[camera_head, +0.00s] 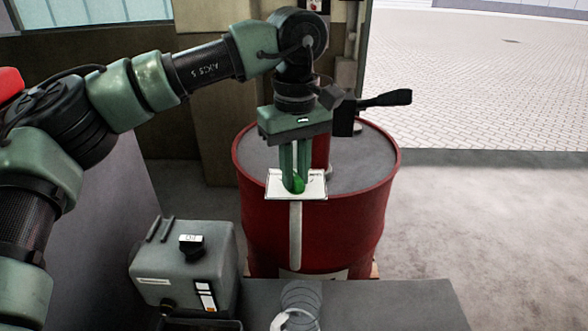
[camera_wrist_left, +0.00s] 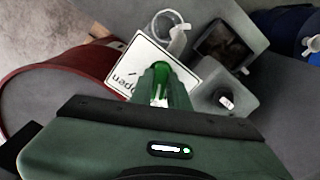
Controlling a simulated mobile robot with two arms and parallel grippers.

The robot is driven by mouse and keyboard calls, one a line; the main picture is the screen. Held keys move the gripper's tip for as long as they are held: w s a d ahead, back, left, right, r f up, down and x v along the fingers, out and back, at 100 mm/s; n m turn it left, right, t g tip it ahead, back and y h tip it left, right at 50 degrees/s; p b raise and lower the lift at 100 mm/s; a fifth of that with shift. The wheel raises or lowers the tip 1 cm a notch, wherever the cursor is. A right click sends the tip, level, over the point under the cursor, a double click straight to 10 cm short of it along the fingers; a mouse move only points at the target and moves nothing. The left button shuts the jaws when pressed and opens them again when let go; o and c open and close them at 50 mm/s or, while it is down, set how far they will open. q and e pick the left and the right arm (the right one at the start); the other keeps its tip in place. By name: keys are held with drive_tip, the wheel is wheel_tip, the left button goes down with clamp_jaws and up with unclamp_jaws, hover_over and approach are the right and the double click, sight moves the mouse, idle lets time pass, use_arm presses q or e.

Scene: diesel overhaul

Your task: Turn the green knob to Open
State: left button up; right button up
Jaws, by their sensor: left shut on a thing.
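The green knob (camera_head: 298,185) sits in front of a white label plate (camera_head: 316,187) on a pale vertical pipe. My left gripper (camera_head: 293,184) points down onto the knob, its fingers shut on it and hiding most of it. In the left wrist view, the fingers (camera_wrist_left: 160,92) reach over the plate (camera_wrist_left: 146,52), where the word "Open" can be read, upside down, left of the fingers. The knob's exact angle cannot be told. My right gripper is not in view.
A red drum (camera_head: 340,226) stands close behind the pipe (camera_head: 295,238). A grey box (camera_head: 184,268) with a black switch sits at lower left on a grey bench (camera_head: 400,305). A clear, round container (camera_head: 301,296) is below the pipe. Open floor lies to the right.

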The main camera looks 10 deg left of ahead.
use_arm(q)
drive_tip(key=m+p, duration=0.1)
drive_tip(key=m, duration=0.2)
drive_tip(key=shift+d+r+m, duration=0.1)
drive_tip(key=shift+m, duration=0.2)
drive_tip(key=m+p, duration=0.1)
drive_tip(key=m, duration=0.5)
drive_tip(key=shift+d+m+p, duration=0.1)
drive_tip(key=shift+m+p, duration=0.3)
drive_tip(key=m, duration=0.3)
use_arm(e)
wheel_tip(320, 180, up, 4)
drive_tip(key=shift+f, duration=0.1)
use_arm(q)
drive_tip(key=o, duration=1.6)
drive_tip(key=shift+o, duration=0.2)
wheel_tip(320, 180, up, 7)
drive_tip(key=p, duration=0.5)
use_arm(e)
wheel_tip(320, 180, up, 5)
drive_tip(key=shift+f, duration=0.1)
